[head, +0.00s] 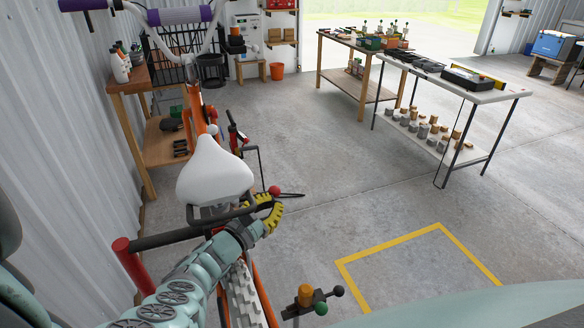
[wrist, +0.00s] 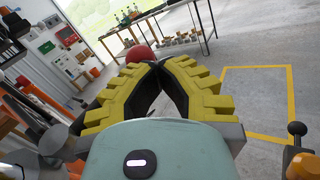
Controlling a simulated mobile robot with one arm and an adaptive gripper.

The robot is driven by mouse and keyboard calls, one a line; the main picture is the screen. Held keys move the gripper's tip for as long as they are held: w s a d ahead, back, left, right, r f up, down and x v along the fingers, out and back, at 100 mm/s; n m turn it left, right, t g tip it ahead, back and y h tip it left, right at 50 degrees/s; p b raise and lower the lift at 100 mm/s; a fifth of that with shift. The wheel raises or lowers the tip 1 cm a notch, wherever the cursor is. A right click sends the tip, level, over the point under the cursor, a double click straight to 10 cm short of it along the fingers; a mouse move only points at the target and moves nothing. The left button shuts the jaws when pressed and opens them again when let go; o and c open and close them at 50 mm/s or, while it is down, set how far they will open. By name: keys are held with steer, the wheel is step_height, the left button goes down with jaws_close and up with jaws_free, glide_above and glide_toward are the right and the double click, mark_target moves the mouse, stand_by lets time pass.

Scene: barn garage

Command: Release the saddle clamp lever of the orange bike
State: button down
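The orange bike (head: 200,118) stands at left in the head view, with a white saddle (head: 214,172). A dark bar (head: 168,238) with a red end runs below the saddle. A red ball knob (head: 274,190) shows just right of the saddle, near a thin dark rod; it also shows just beyond the fingertips in the wrist view (wrist: 138,56). I cannot tell for sure whether this knob belongs to the saddle clamp lever. My gripper (head: 270,210) has yellow fingers and is beside the saddle. Its tips (wrist: 157,66) meet in the wrist view, with nothing visible between them. The clamp itself is hidden.
An orange fixture with green and black knobs (head: 305,295) stands at the lower right of the bike. A wooden shelf (head: 130,85) is at the left wall. Two workbenches (head: 505,92) (head: 340,38) stand further back.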

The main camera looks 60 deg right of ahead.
steer(key=shift+w+m, duration=0.1)
steer(key=shift+m, duration=0.2)
steer(key=a+g, duration=0.1)
steer(key=s+a+m+g+p, duration=0.1)
steer(key=a+f+m+g+y, duration=0.1)
steer(key=shift+s+a, duration=0.1)
steer(key=shift+s, duration=0.1)
stand_by(0.4)
steer(key=shift+a+g+y, duration=0.25)
steer(key=shift+g+y, duration=0.05)
steer(key=shift+g, duration=0.2)
steer(key=shift+a+f+m+g+p, duration=0.15)
steer(key=shift+a+m+g+p, duration=0.3)
steer(key=shift+a, duration=0.3)
steer(key=shift+a+f+m+g+y, duration=0.1)
steer(key=shift+a+m+g+y, duration=0.3)
steer(key=shift+m+y, duration=0.25)
